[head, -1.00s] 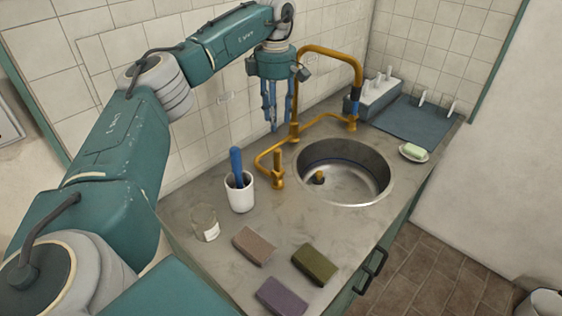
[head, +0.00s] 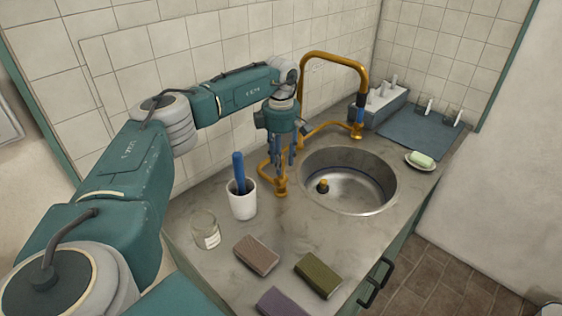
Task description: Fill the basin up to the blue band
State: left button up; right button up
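The round steel basin (head: 386,200) is sunk in the grey counter, with a thin blue band (head: 375,172) around its inner wall. I see no water in it. A brown and brass plug-like piece (head: 322,186) sits at the left of its floor. A brass tap (head: 335,58) arches behind the basin, and I see no stream from its spout. A brass valve (head: 281,188) stands left of the basin on a pipe. My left gripper (head: 282,168) points down at the valve, fingers apart, partly hiding it; contact is unclear. My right gripper is out of view.
A white cup (head: 242,204) with a blue-handled tool and a glass jar (head: 205,230) stand left of the valve. Several sponge-like blocks (head: 257,255) lie in front. Soap on a dish (head: 421,160), a blue-grey mat (head: 415,132) and a grey rack (head: 383,105) are at right.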

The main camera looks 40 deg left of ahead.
pick_arm(q)
jog(key=shift+f, duration=0.9)
grip_shut()
